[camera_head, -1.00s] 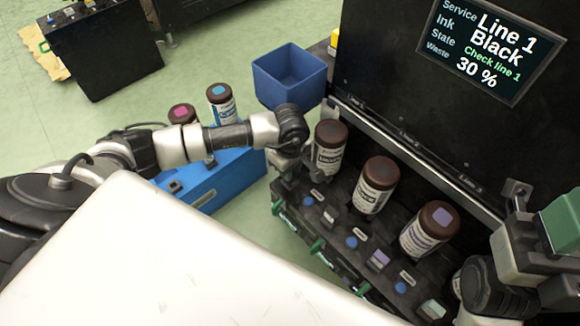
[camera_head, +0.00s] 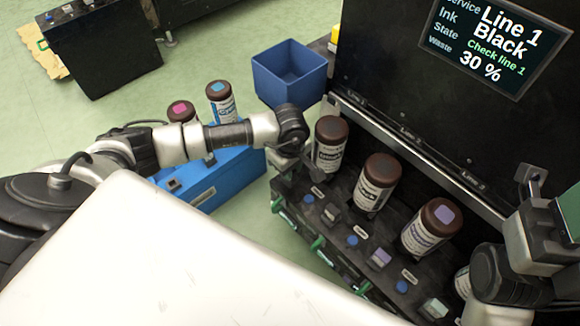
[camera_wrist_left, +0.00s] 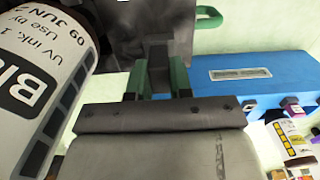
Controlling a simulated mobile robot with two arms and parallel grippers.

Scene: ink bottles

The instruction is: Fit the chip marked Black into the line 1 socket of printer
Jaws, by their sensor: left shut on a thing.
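My left gripper (camera_head: 288,172) is low at the line 1 end of the printer (camera_head: 385,55), beside the brown-capped Black bottle (camera_head: 329,150). In the left wrist view, the green-backed fingers (camera_wrist_left: 157,80) are shut on a small dark piece (camera_wrist_left: 158,57), seemingly the Black chip; its marking is not readable. The bottle's label, starting "Bl", fills the left of that view (camera_wrist_left: 35,100). The line 1 socket is hidden beneath my gripper, so I cannot tell whether the chip is seated. My right gripper (camera_head: 545,215) is at the right edge, partly cut off, its fingers unclear.
More bottles (camera_head: 376,183) stand along the printer ledge, with chips (camera_head: 378,258) and blue knobs (camera_head: 352,241) before them. A blue bin (camera_head: 290,75) stands behind. A blue case (camera_head: 220,180) and two bottles (camera_head: 219,100) are to the left. The screen (camera_head: 492,45) reads "Check line 1".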

